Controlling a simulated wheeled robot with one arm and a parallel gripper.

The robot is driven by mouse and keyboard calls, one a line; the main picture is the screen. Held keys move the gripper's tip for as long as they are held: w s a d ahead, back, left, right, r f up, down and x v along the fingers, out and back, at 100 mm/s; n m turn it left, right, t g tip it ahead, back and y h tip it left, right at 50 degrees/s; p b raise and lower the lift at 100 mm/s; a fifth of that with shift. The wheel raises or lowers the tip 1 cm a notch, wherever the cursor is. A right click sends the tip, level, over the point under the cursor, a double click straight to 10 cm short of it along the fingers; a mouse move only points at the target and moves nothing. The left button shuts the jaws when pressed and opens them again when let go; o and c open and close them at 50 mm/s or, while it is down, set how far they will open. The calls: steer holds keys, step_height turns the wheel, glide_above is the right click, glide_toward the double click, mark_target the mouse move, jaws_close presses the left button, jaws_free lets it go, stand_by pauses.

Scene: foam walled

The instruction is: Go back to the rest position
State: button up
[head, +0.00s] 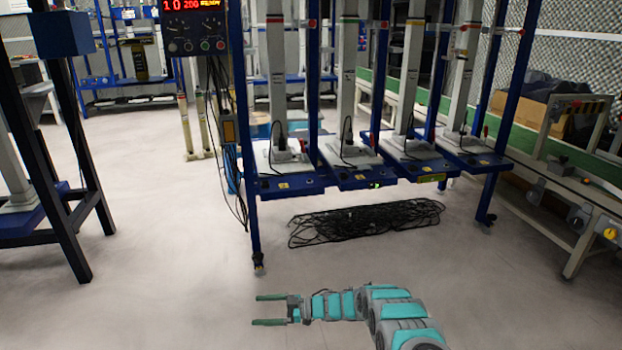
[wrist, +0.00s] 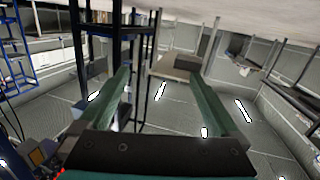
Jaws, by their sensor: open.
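My gripper (head: 268,310) is at the bottom middle of the head view, at the end of my teal and grey arm. Its two green fingers point left, spread apart, with nothing between them. In the wrist view my gripper (wrist: 175,100) shows its two fingers wide apart and empty. The wrist picture looks turned over, with the pale floor along its top edge. The gripper is over open floor, in front of the blue-framed rack (head: 250,150), and touches nothing in view.
A bundle of black cable (head: 365,222) lies on the floor under the rack. A dark-legged stand (head: 72,165) is at the left. A bench with a green edge (head: 560,185) runs along the right. The floor (head: 160,270) at left and front is clear.

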steer(key=w+d+r+m+t+h+b, duration=0.1)
steer(key=w+d+r+m+t+h, duration=0.3)
steer(key=w+d+r, duration=0.4)
steer(key=w+d+r+m+t+h+b, duration=0.2)
steer(key=w+d+r+t+h, duration=0.3)
steer(key=w, duration=0.5)
steer(key=s+d+r+m+t+h+b, duration=0.1)
steer(key=s+d+r+m+h, duration=0.25)
steer(key=d+r, duration=0.4)
steer(key=s+d+r+m+t+h+b, duration=0.1)
steer(key=s+d+r+m+h, duration=0.25)
steer(key=d, duration=0.65)
steer(key=s+d+r+m+g+h+b, duration=0.1)
steer(key=s+d+m+g+h, duration=0.2)
steer(key=s, duration=0.9)
steer(key=s+d+r+m+g+h+b, duration=0.15)
steer(key=s+d, duration=0.35)
steer(key=s, duration=0.7)
steer(key=s+a+f+g+y+b, duration=0.1)
steer(key=s+a+f+g, duration=0.15)
steer(key=s, duration=0.95)
steer(key=s+a+f+m+g+y, duration=0.1)
steer(key=s+a+g, duration=0.2)
steer(key=s, duration=1)
steer(key=s+a+f+g+y+b, duration=0.1)
steer(key=s+a+g, duration=0.2)
steer(key=s, duration=0.9)
step_height(320, 180, up, 14)
steer(key=p, duration=1.4)
steer(key=shift+r, duration=0.25)
